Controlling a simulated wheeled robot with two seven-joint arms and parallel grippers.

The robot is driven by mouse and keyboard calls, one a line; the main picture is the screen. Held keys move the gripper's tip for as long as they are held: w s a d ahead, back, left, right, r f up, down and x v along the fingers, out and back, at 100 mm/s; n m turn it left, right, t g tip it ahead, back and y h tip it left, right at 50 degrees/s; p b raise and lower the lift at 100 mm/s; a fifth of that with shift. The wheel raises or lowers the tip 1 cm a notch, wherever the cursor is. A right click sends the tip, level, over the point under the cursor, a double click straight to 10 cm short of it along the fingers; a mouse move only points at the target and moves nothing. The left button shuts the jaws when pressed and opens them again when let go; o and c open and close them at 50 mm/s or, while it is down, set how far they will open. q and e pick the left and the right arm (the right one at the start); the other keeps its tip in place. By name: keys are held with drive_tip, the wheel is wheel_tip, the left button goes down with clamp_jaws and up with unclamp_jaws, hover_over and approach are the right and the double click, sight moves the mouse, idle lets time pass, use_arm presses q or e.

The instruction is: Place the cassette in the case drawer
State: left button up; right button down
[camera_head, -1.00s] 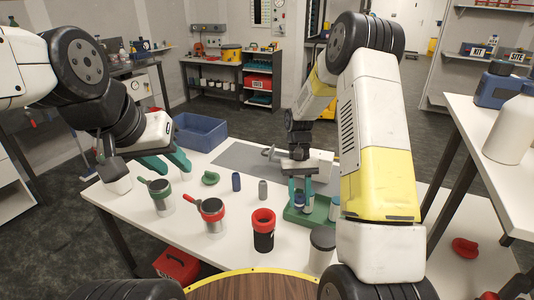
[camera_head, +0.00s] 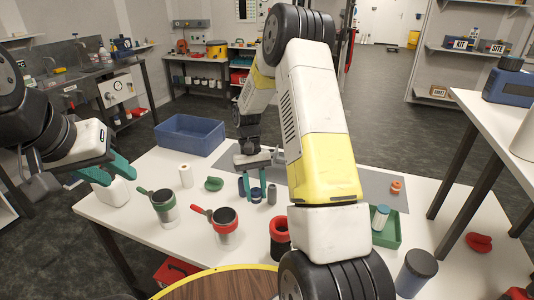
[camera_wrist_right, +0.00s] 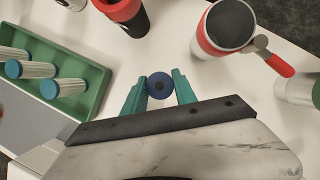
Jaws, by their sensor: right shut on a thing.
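My right gripper (camera_head: 255,196) is shut on a small blue-capped cylinder, upright between its teal fingers; its cap (camera_wrist_right: 160,86) shows end-on in the right wrist view. I cannot tell whether the held cylinder touches the table. Similar blue-capped ribbed cylinders (camera_wrist_right: 38,70) lie in a green tray (camera_wrist_right: 92,72), which the head view also shows (camera_head: 394,239). My left gripper (camera_head: 120,180) is open, by a white container (camera_head: 112,193) at the table's left. I cannot pick out the case drawer for certain.
A blue bin (camera_head: 190,134) is at the back left. A grey mat (camera_head: 330,180) lies behind my right arm. A white roll (camera_head: 186,176) stands left.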

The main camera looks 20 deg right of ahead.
drive_tip(key=shift+w+a, duration=0.15)
drive_tip(key=shift+w, duration=0.2)
drive_tip(key=shift+w+d+n+h, duration=0.3)
drive_tip(key=shift+w+d+n, duration=0.2)
drive_tip(key=shift+n, duration=0.2)
drive_tip(key=w+d+r+n+t+h, duration=0.1)
drive_tip(key=w+d+r+n+t, duration=0.25)
drive_tip(key=w+d+n, duration=0.9)
drive_tip(key=w+d+r+n+t+h, duration=0.15)
drive_tip(key=w+d+n+t, duration=0.25)
drive_tip(key=w+d+n, duration=0.8)
drive_tip(key=a+f+n, duration=0.1)
drive_tip(key=f, duration=0.2)
drive_tip(key=s+a+f, duration=0.1)
drive_tip(key=a+f, duration=0.1)
drive_tip(key=f, duration=0.1)
drive_tip(key=s+a+f+n, duration=0.1)
drive_tip(key=f, duration=0.2)
drive_tip(key=shift+s+a+f+n+t, duration=0.1)
drive_tip(key=shift+s+a+n+t, duration=0.05)
drive_tip(key=shift+a+n+t, duration=0.15)
drive_tip(key=shift+d+f, duration=0.1)
drive_tip(key=c, duration=1.3)
unclamp_jaws()
